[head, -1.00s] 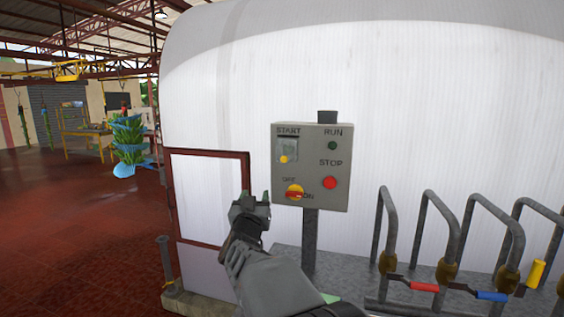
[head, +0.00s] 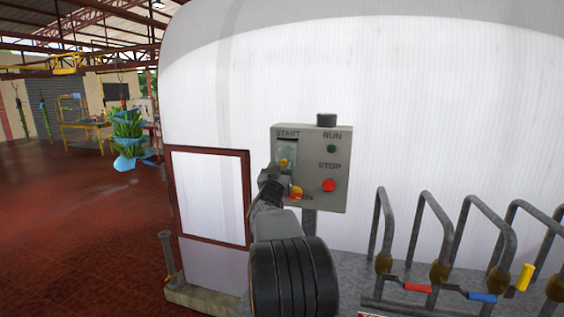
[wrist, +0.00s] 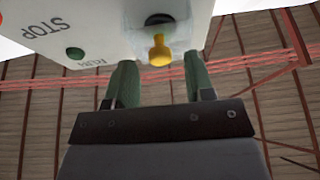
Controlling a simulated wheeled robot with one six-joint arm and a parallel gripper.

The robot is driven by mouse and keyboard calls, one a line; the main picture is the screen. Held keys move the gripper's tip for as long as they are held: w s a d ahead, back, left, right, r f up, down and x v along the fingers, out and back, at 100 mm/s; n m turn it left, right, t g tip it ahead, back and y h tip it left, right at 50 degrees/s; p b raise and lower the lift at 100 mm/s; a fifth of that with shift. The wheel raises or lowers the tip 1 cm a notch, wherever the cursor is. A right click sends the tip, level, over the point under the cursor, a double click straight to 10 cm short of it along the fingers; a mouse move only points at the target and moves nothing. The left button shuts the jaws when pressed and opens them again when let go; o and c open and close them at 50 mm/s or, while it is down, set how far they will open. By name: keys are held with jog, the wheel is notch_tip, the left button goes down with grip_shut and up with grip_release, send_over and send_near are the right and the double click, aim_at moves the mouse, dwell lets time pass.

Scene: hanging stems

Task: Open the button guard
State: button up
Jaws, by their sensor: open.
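The grey control box (head: 310,195) stands on a post before the white wall. Under its START label is a clear button guard (head: 288,149) with a small yellow piece (head: 283,162) at its lower part. My gripper (head: 273,172) is open and empty, just below and left of the guard, covering part of the rotary switch (head: 296,192). In the wrist view, my two green fingertips (wrist: 160,78) are spread on either side of the yellow piece (wrist: 160,50), apart from it. The clear guard (wrist: 176,42) is faint there; I cannot tell its exact angle.
A red STOP button (head: 329,185) and a green RUN lamp (head: 332,149) are on the same box. Bent metal pipes (head: 425,235) with coloured handles stand at the right. A red-framed white panel (head: 210,195) is at the left, with open red floor beyond.

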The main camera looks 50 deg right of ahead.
jog(key=shift+w+d+r, duration=0.25)
jog(key=shift+w+d, duration=0.05)
jog(key=shift+d, duration=0.25)
grip_shut()
